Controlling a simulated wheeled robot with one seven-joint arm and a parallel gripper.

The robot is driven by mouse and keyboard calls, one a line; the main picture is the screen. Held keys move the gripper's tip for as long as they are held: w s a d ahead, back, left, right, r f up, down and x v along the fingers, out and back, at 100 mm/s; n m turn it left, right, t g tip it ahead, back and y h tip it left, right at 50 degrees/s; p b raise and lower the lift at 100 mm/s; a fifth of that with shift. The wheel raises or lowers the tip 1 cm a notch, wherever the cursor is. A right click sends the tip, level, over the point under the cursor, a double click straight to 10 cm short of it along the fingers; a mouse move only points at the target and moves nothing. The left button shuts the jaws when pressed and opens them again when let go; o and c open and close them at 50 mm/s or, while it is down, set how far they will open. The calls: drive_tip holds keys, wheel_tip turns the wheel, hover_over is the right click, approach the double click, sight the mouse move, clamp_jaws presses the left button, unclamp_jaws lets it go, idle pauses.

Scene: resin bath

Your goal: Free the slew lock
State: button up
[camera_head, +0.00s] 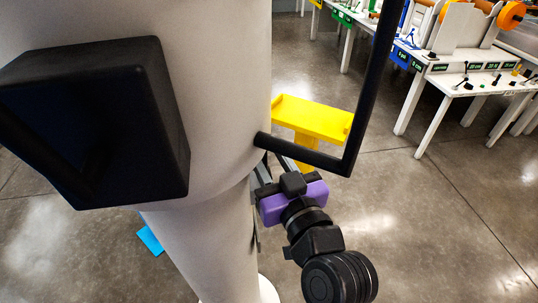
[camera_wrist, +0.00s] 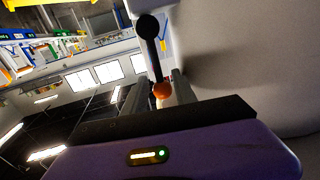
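My gripper (camera_head: 270,166) has a purple body and grey fingers pointing up beside the pale column (camera_head: 225,110). In the wrist view my gripper (camera_wrist: 158,88) has its fingers apart. A dark lever (camera_wrist: 153,55) with a round black end and a small orange part (camera_wrist: 162,90) shows in line with the gap between them. I cannot tell whether the fingers touch it. No label marks the slew lock, so I cannot tell surely that this lever is it. The fingertips are partly hidden behind a black bent bar (camera_head: 318,158) in the head view.
A black box (camera_head: 100,120) juts from the column. A yellow stand (camera_head: 312,118) is behind the gripper. White tables (camera_head: 450,75) with coloured labels and equipment stand at upper right. A blue piece (camera_head: 150,241) lies on the floor at left. Floor at lower right is clear.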

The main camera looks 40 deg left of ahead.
clamp_jaws()
idle(1.3)
